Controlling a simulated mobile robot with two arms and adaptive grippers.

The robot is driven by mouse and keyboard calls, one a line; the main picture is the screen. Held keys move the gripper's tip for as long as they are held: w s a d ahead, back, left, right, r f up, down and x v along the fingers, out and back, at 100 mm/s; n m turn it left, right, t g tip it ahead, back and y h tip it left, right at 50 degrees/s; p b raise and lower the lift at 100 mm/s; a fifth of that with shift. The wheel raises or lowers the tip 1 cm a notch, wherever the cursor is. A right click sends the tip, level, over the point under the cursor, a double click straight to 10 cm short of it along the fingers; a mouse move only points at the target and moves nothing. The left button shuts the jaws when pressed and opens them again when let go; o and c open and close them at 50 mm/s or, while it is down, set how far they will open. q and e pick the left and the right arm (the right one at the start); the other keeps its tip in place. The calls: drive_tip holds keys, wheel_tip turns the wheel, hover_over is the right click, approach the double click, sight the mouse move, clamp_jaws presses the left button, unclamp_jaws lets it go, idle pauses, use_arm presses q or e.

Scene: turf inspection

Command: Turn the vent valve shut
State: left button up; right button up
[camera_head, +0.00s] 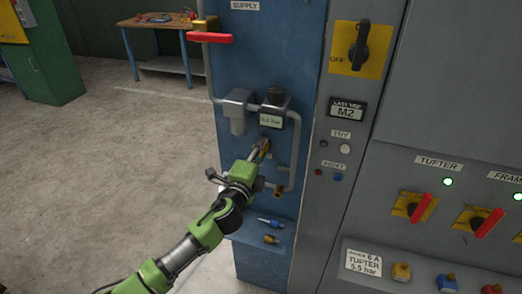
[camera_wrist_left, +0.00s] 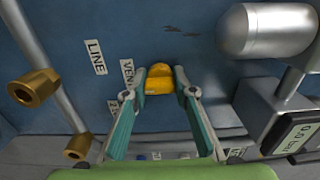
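The vent valve's yellow knob (camera_wrist_left: 158,85) is on the blue panel, beside a partly hidden label reading "VEN" (camera_wrist_left: 127,72). My left gripper (camera_head: 259,151) reaches in from the lower left, pointing at the panel. In the wrist view its two fingers (camera_wrist_left: 160,72) stand on either side of the knob, with a narrow gap visible on each side. It looks open; whether the tips touch the knob is unclear. My right gripper is not in view.
Brass fittings (camera_wrist_left: 35,88) stick out at the left in the wrist view. A red lever (camera_head: 210,38) is higher up. A blue ledge (camera_head: 250,238) below holds small fittings.

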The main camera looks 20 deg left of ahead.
use_arm(q)
drive_tip(key=shift+c, duration=0.7)
drive_tip(key=shift+f+n, duration=0.1)
drive_tip(key=shift+n, duration=0.4)
drive_tip(key=n+b, duration=0.1)
drive_tip(key=n, duration=0.6)
drive_tip(key=shift+n, duration=0.3)
drive_tip(key=n, duration=0.4)
drive_tip(key=shift+n+p, duration=0.75)
drive_tip(key=shift+n, duration=1.95)
